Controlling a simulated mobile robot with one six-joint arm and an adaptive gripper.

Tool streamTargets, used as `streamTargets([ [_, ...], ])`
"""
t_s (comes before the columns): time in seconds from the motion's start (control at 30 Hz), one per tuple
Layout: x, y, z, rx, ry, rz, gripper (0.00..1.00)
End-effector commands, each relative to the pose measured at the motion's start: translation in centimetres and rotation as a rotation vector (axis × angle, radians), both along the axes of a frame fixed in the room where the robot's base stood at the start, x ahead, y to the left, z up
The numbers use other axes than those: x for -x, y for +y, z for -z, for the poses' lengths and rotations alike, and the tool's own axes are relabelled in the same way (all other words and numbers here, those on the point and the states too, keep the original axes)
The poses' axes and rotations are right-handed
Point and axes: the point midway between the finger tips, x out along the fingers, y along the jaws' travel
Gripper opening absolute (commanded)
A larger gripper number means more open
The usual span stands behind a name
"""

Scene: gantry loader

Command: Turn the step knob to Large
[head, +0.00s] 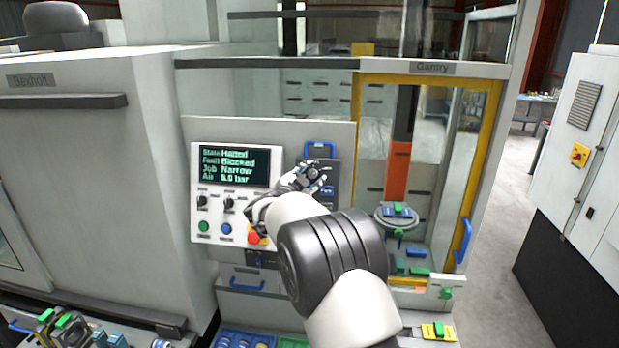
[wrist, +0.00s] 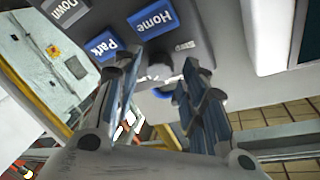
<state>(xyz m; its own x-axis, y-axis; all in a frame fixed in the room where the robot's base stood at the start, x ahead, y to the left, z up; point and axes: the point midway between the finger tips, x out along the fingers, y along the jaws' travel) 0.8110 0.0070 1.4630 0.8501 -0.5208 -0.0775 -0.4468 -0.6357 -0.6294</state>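A dark jog panel (head: 333,172) stands right of the display panel. Contact cannot be told. In the head view my gripper (head: 318,172) is at the jog panel and hides much of it.
The display panel (head: 236,165) reads Halted, Blocked, Narrow. Below it are two black knobs (head: 202,200), green and blue buttons, and a red stop button (head: 254,238) close to my arm. A yellow-framed door (head: 486,150) with a blue handle is to the right.

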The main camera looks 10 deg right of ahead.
Motion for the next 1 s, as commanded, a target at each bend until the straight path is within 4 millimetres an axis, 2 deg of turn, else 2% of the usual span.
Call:
streamTargets([
  [0.33,0.1,0.0,0.0,0.001,0.001,0.000,0.45],
  [0.47,0.8,0.6,-0.1,0.000,0.001,-0.001,0.45],
  [0.8,6.7,4.2,-0.7,0.001,0.001,-0.003,0.45],
  [1.0,9.3,5.8,-0.9,0.000,0.001,-0.002,0.45],
])
